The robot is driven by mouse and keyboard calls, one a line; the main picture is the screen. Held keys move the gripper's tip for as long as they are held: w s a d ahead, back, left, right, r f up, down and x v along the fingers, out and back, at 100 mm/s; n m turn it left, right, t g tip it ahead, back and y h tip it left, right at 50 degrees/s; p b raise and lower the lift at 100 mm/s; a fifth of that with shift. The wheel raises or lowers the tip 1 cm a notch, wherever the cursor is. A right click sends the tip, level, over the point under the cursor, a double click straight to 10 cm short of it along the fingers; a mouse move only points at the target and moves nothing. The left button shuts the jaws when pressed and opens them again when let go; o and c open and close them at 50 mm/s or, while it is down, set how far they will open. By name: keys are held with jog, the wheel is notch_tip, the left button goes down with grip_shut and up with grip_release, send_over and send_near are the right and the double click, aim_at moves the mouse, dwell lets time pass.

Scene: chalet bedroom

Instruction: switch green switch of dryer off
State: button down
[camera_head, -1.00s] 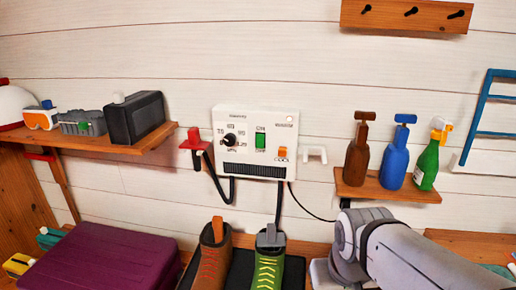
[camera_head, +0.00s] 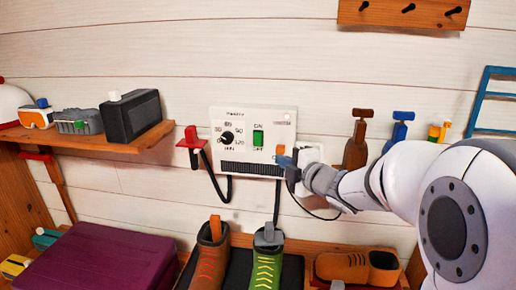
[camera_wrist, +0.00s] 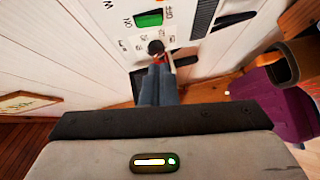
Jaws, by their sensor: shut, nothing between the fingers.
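The dryer (camera_head: 240,120) is a white box on the wall with a dark vent along its bottom. Its green switch (camera_head: 258,138) sits between the ON and OFF labels; its tilt is too small to tell. The green switch also shows at the top of the wrist view (camera_wrist: 149,19). My gripper (camera_head: 284,161) is shut and empty, at the dryer's lower right, below and right of the green switch and apart from it. The fingers overlap part of the orange switch (camera_head: 280,150); contact cannot be told. The shut blue-grey fingers also show in the wrist view (camera_wrist: 160,68).
A black knob (camera_head: 227,138) is left of the green switch. A red bracket (camera_head: 190,141) and black hose (camera_head: 208,175) are at the dryer's left. Shoes (camera_head: 212,250) stand below.

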aim_at(261, 146)
jog(key=shift+a+n+y, duration=0.35)
jog(key=shift+n+y, duration=0.05)
jog(key=shift+n, duration=0.1)
jog(key=x, duration=0.4)
jog(key=d+p+x, duration=0.1)
jog(key=x, duration=0.3)
jog(key=w+p+x, duration=0.1)
jog(key=x, duration=0.3)
jog(key=shift+d+f, duration=0.1)
jog(key=shift+d, duration=0.25)
jog(key=shift+w+f+p, duration=0.1)
jog(key=shift+w+p, duration=0.25)
jog(key=shift+w, duration=0.2)
jog(key=shift+f, duration=0.1)
